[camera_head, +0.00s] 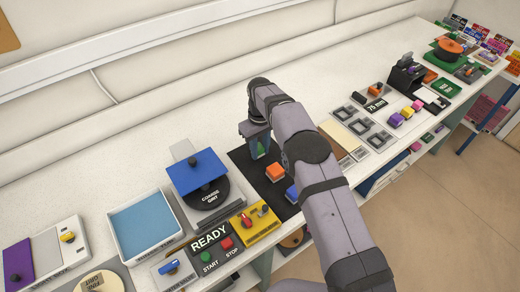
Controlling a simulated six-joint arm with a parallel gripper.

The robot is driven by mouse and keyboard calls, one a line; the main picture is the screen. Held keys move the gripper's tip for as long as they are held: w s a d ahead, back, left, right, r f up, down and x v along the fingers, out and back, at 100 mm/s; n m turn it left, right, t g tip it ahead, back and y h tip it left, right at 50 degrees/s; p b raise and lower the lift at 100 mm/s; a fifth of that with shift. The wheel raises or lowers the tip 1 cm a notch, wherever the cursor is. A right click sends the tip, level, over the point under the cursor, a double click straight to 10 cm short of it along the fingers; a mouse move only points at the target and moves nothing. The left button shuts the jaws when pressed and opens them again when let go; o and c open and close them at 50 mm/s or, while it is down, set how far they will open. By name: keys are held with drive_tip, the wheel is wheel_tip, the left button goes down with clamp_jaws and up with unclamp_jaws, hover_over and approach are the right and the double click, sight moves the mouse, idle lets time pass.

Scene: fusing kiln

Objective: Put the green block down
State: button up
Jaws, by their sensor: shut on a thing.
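My gripper (259,146) points down over the black mat (239,158), left of my forearm. It is shut on the green block (254,152), which shows only in part between the fingers. I cannot tell whether the block touches the mat or hangs just above it. An orange block (275,172) lies on the mat close to the right and front of my gripper. A blue block (292,194) lies nearer the front of the mat, beside my arm.
A disc machine with a blue plate (197,171) stands left of the mat. A yellow switch box (254,225) and a READY panel (215,245) lie in front. A blue-lined tray (144,226) is further left. Square grey holders (361,126) lie right of my arm.

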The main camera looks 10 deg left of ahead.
sight(260, 149)
drive_tip(key=shift+f, duration=0.6)
drive_tip(key=shift+f, duration=0.15)
drive_tip(key=o, duration=1)
wheel_tip(260, 149, up, 12)
drive_tip(key=b, duration=0.2)
drive_tip(key=shift+r+b, duration=0.2)
drive_tip(key=shift+b, duration=0.15)
